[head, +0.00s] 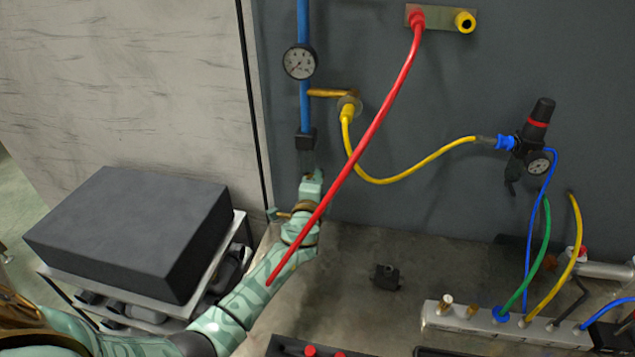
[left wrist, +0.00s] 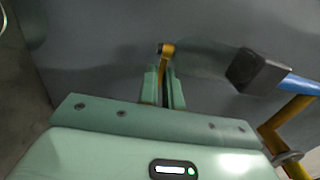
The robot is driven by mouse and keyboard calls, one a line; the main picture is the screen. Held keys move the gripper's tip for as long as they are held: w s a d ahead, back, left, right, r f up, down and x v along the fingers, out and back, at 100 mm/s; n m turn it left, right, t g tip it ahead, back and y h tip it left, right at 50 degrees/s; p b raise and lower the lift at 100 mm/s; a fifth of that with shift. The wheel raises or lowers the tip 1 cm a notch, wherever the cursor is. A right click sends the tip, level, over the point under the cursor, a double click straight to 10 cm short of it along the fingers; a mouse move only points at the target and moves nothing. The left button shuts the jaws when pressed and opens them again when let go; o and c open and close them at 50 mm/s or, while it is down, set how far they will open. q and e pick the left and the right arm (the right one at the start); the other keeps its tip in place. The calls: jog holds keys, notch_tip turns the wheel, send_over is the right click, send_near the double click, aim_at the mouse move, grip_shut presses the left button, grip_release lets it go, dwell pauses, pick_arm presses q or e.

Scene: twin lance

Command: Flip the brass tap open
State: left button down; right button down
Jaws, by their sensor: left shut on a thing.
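My left gripper (head: 311,178) is at the wall, just below the black block (head: 305,140) at the lower end of a blue pipe. In the left wrist view its green fingers (left wrist: 163,88) are shut on a slim brass lever (left wrist: 166,70), which I take for the tap's handle. The lever's round dark-centred end (left wrist: 166,48) sticks out past the fingertips. The lever is mostly hidden by the gripper in the head view. The black block also shows in the left wrist view (left wrist: 256,70), apart from the fingers. My right gripper is not in view.
A red hose (head: 375,125) crosses in front of my left arm. A brass side pipe (head: 325,93) leads to a yellow hose (head: 410,173). A gauge (head: 299,62) sits above. A dark box (head: 130,225) stands on a rack at left. A manifold (head: 500,325) is lower right.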

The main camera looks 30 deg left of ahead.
pick_arm(q)
jog(key=c, duration=1.8)
grip_release()
jog(key=shift+c, duration=0.2)
jog(key=v, duration=1.6)
jog(key=shift+s+d+f, duration=0.1)
jog(key=shift+d, duration=0.05)
